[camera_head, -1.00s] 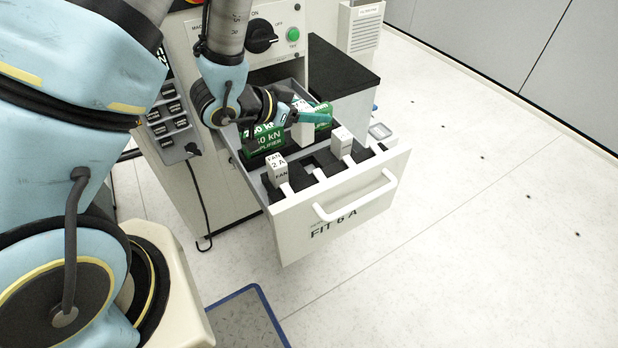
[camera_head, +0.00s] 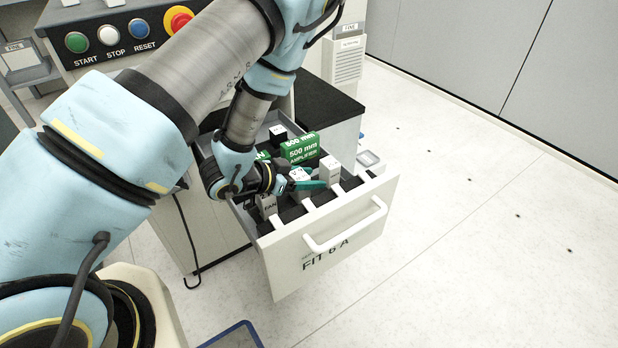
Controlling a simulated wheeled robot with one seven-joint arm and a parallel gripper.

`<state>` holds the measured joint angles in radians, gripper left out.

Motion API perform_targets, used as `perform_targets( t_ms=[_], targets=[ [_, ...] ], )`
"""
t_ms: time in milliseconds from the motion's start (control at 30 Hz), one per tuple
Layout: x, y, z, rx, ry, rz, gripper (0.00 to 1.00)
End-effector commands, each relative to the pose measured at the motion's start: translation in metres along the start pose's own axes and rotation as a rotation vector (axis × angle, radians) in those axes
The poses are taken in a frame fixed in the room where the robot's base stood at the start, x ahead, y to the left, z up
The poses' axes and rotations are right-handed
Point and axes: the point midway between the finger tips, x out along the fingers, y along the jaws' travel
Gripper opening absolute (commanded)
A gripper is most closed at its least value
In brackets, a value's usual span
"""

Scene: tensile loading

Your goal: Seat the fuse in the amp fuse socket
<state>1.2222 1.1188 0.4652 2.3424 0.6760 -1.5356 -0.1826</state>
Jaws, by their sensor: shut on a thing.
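My gripper (camera_head: 310,185), with teal fingertips, is shut on a white block-shaped fuse (camera_head: 299,174) in the open drawer (camera_head: 330,238).
Green modules marked 500 mm AMPLIFIER (camera_head: 302,150) stand behind the front row. The drawer front, marked FIT 6 A, has a white handle (camera_head: 347,228). A black-topped cabinet (camera_head: 326,105) is behind. The floor to the right is clear.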

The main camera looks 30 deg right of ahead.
Motion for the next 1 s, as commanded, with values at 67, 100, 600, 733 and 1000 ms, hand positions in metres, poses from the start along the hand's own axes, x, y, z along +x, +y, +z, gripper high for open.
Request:
perform_targets(
  t_ms=[67, 100, 600, 733, 1000],
  targets=[
    [0.0011, 0.0000, 0.0014, 0.000, 0.002, 0.000, 0.00],
    [0.0011, -0.0001, 0.0013, 0.000, 0.002, 0.000, 0.00],
    [0.0023, -0.0003, 0.0039, 0.000, 0.001, -0.001, 0.80],
    [0.0023, -0.0002, 0.0038, 0.000, 0.001, -0.001, 0.87],
    [-0.0008, -0.0003, -0.0003, 0.001, 0.001, -0.001, 0.87]
  ],
)
